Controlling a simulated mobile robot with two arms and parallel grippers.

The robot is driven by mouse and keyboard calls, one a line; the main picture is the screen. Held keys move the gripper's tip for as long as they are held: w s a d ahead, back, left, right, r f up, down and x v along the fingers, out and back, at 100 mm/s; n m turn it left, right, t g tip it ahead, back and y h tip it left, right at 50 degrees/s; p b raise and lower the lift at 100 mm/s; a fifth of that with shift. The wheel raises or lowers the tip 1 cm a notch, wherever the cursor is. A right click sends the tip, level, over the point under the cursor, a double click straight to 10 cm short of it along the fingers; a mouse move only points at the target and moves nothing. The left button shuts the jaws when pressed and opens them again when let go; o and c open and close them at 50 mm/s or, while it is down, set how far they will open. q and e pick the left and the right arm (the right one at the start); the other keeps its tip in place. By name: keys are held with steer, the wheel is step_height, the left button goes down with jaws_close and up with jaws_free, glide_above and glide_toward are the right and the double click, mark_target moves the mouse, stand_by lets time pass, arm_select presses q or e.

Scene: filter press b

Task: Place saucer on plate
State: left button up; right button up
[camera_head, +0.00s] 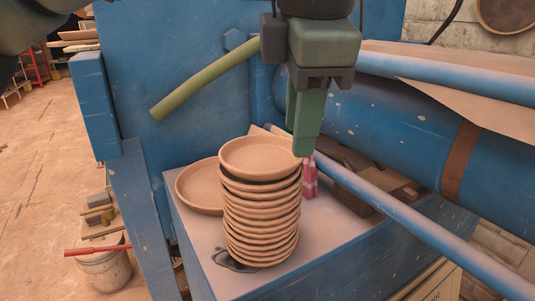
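A tall stack of tan clay saucers (262,222) stands on the pale top of a blue stand. The top saucer (258,157) sits over the others, and its shallow bowl faces up. A wider tan plate (196,187) lies behind and left of the stack, partly hidden by it.
A blue bar (400,225) slants past the right of the stack, below a thick blue cylinder (400,130). A green handle (205,80) juts out at upper left. A small pink object (310,178) stands behind the stack. The stand's front right is clear.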

arm_select(q)
step_height(320, 180, down, 6)
steer(key=w+a+p, duration=0.1)
steer(key=w+a, duration=0.1)
steer(key=shift+f+n+y, duration=0.25)
steer(key=shift+n+y, duration=0.05)
steer(key=shift+w, duration=0.1)
jaws_close()
stand_by(1.4)
